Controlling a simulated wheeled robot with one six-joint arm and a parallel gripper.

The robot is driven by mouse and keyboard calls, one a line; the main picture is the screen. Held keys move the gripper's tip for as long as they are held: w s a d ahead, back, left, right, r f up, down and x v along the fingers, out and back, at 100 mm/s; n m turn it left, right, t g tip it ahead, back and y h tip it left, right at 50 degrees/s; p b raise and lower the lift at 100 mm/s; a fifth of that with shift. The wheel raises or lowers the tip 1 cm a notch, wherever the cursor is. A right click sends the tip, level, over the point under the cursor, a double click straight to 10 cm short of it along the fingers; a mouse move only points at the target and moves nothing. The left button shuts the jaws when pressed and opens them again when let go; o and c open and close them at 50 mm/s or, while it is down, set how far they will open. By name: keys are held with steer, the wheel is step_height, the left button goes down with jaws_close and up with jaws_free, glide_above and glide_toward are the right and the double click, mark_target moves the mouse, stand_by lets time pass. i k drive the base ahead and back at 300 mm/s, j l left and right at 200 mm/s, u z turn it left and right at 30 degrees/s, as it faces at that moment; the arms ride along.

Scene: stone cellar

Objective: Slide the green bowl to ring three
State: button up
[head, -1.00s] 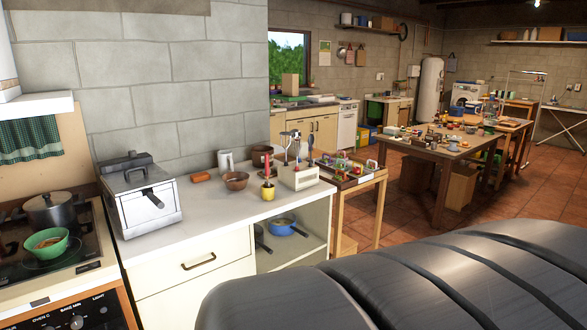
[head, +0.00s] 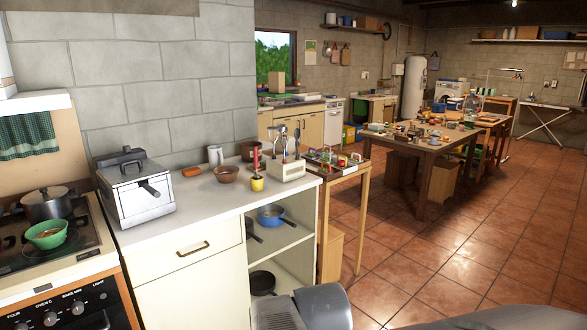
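The green bowl (head: 47,232) sits at the front right of the dark hob (head: 85,240), at the left edge of the head view. Something brownish shows inside it. A darker green round patch lies under the bowl; I cannot tell whether it is a dish or a reflection. Several rings are hard to make out, and I cannot read which is ring three. The left part of the hob is cut off by the picture edge. My gripper is not in view; part of my arm shows at bottom right.
A toaster-like metal appliance (head: 137,190) stands on the white counter (head: 185,222) right of the stove. Brown bowl (head: 227,173), yellow pot (head: 257,184) and utensil holder (head: 287,171) stand further along. The oven front (head: 75,308) is below. Tiled floor (head: 440,250) is open at right.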

mark_target(50, 234)
steer(key=u, duration=1.65)
steer(key=k+j, duration=0.05)
